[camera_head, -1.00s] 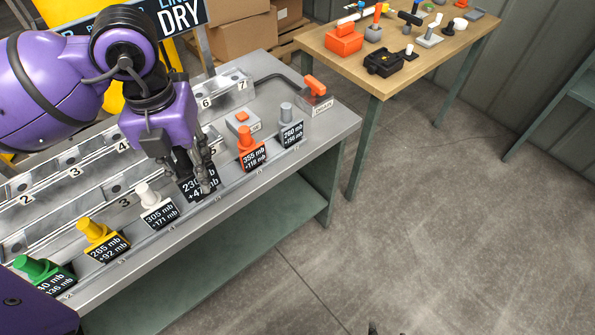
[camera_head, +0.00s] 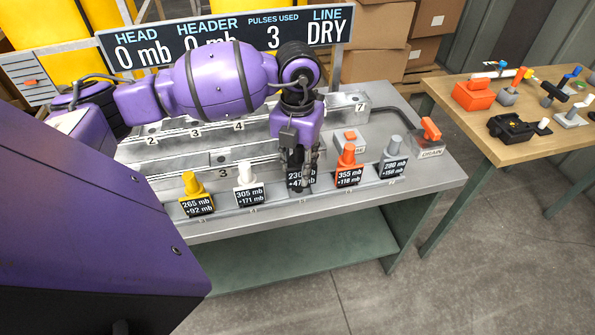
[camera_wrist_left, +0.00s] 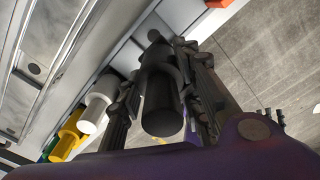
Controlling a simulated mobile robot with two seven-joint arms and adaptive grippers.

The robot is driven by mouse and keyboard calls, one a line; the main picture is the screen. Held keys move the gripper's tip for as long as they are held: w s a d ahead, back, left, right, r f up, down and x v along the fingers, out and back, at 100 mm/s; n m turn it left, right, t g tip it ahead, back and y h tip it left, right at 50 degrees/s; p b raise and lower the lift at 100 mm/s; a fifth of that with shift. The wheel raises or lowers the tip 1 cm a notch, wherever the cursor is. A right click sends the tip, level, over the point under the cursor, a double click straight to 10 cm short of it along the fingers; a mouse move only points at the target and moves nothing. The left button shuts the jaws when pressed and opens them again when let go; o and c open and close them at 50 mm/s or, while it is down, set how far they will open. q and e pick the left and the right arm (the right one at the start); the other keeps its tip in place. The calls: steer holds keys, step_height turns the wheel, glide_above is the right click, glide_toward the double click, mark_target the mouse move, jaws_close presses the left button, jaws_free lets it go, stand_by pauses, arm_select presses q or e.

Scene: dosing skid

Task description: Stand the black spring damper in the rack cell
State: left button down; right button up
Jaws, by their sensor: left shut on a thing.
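My left gripper (camera_head: 300,185) points down at the front row of the grey bench, between the white and orange dampers. It is shut around the black spring damper (camera_wrist_left: 162,100), which shows between its fingers in the left wrist view. In the head view the fingers hide most of the damper; I cannot tell whether it is lifted. The metal rack (camera_head: 185,140), with numbered cells, runs along the bench behind the front row. My right gripper is not seen.
In the front row stand yellow (camera_head: 193,184), white (camera_head: 244,174), orange (camera_head: 347,156) and grey (camera_head: 394,146) dampers, close to the gripper. An orange-handled drain valve (camera_head: 431,129) is at the bench's right end. A sign (camera_head: 230,40) stands behind; a wooden table (camera_head: 520,145) is at right.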

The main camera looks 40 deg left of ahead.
mark_target(297, 164)
arm_select(q)
steer(key=shift+w+a+f, duration=0.35)
steer(key=shift+w+f, duration=0.1)
steer(key=shift+f, duration=0.2)
steer(key=shift+w+a+f, duration=0.3)
steer(key=shift+w+f, duration=0.15)
steer(key=shift+f, duration=0.15)
step_height(297, 164, down, 3)
steer(key=shift+f, duration=0.15)
steer(key=c, duration=1.4)
jaws_free()
steer(key=shift+f, duration=0.1)
steer(key=shift+o, duration=0.7)
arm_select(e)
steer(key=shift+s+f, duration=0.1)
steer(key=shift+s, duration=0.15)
